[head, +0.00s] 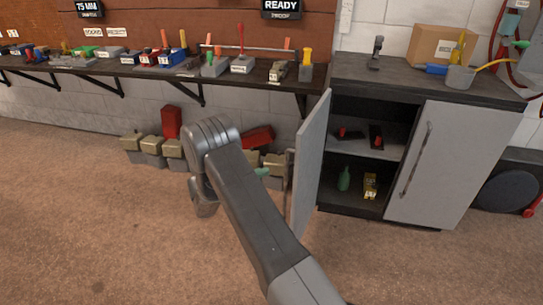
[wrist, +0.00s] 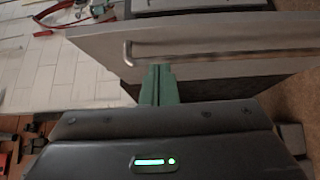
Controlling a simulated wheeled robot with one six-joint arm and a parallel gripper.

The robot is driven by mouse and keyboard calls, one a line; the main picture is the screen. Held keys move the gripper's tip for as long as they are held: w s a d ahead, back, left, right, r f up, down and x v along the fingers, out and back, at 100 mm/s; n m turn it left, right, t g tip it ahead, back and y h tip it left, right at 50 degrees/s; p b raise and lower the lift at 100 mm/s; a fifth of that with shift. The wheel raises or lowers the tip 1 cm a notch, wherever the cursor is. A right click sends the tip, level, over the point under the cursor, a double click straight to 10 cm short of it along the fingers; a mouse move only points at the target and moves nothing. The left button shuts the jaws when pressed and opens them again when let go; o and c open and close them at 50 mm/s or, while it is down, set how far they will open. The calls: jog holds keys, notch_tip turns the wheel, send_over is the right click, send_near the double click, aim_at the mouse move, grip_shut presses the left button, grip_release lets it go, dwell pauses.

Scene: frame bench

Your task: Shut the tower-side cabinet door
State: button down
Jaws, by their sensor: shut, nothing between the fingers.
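The cabinet's left door (head: 311,165) stands open in the head view, swung out toward me and seen almost edge-on. The right door (head: 445,160) is closed, with a long bar handle (head: 415,160). My gripper's green fingertips (head: 262,171) show just left of the open door, mostly hidden behind my arm. In the wrist view the green fingers (wrist: 159,85) are together and empty, in front of the grey door panel (wrist: 225,45). The door's bar handle (wrist: 128,52) runs close beyond them. I cannot tell whether the fingers touch the door.
The cabinet's open half shows a shelf (head: 375,140) with small tools, and a green bottle (head: 344,179) and a yellow item (head: 370,186) below. The brown floor (head: 100,240) in front is clear.

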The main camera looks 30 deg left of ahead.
aim_at(287, 167)
jog(key=x, duration=0.9)
jog(key=shift+w+d, duration=0.2)
jog(key=shift+w, duration=0.15)
jog(key=shift+d+b, duration=0.1)
jog(key=shift+b, duration=0.2)
